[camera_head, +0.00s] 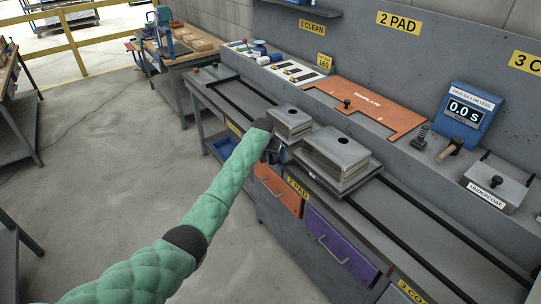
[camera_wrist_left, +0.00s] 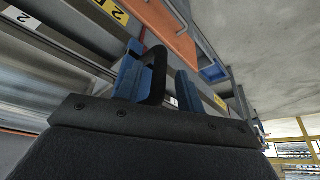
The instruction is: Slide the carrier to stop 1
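The carrier (camera_head: 357,184) is a low grey platform on the dark bench rails, in front of station 2. A large grey stacked block (camera_head: 337,160) sits on it, with a smaller one (camera_head: 290,122) just left of it. My left gripper (camera_head: 272,152) is at the carrier's front left side, partly hidden by my green-sleeved arm. In the left wrist view, my blue fingers (camera_wrist_left: 158,85) stand apart on either side of a black loop handle (camera_wrist_left: 155,72), with a gap showing on the right. My right gripper is not in view.
The rails (camera_head: 240,100) run clear to the left, below the "1 CLEAN" sign (camera_head: 312,27). An orange template plate (camera_head: 368,106) lies on the ledge behind. Orange (camera_head: 278,189) and purple (camera_head: 340,247) drawers with handles are below the bench edge. An undercoat box (camera_head: 496,188) stands right.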

